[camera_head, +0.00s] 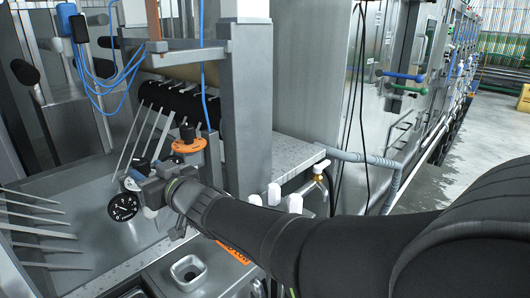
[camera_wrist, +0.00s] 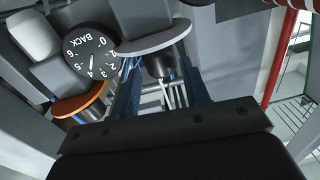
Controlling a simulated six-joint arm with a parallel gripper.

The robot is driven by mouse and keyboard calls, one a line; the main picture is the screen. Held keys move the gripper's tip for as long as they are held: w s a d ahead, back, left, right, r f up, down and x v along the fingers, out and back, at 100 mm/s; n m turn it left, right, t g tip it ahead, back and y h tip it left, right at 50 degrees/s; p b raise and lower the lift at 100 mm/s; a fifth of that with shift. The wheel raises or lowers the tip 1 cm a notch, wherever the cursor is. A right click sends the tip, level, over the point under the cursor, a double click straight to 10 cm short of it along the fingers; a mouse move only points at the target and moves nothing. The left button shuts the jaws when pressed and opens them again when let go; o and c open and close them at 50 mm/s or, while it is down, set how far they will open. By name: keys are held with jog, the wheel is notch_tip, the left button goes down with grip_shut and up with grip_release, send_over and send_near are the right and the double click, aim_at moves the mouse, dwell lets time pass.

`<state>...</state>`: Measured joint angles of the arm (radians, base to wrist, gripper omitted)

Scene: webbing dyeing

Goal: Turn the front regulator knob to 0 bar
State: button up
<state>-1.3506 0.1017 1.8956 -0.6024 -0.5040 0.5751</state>
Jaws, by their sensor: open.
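My gripper (camera_head: 143,178) is at the regulators on the machine's front; its open fingers (camera_wrist: 157,88) show in the wrist view. Between them is a dark knob (camera_wrist: 160,66) under a grey disc (camera_wrist: 155,38). I cannot tell whether the fingers touch it. A black dial (camera_head: 123,207) faces the head camera just below my gripper; its reading is too small to be sure of. Beside the fingers in the wrist view is a dial marked BACK (camera_wrist: 88,53), seen upside down, its pointer near 4. An orange collar (camera_wrist: 80,101) is next to it; an orange collar (camera_head: 189,147) with a dark knob also shows in the head view.
A grey metal post (camera_head: 246,100) stands right behind the regulators. Flat metal bars (camera_head: 35,225) stick out at the left. Blue cables (camera_head: 105,80) hang at the upper left.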

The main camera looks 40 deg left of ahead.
aim_at(148, 167)
jog(key=shift+s+a, duration=0.15)
jog(key=shift+a, duration=2.1)
jog(key=c, duration=0.7)
jog(key=shift+n+g, duration=0.5)
jog(key=shift+g, duration=0.3)
jog(key=shift+n+g+h, duration=0.5)
jog(key=shift+n+g, duration=0.7)
jog(key=shift+g, duration=0.6)
jog(key=shift+n+g+h, duration=0.9)
jog(key=shift+n+g, duration=0.3)
jog(key=shift+g, duration=0.5)
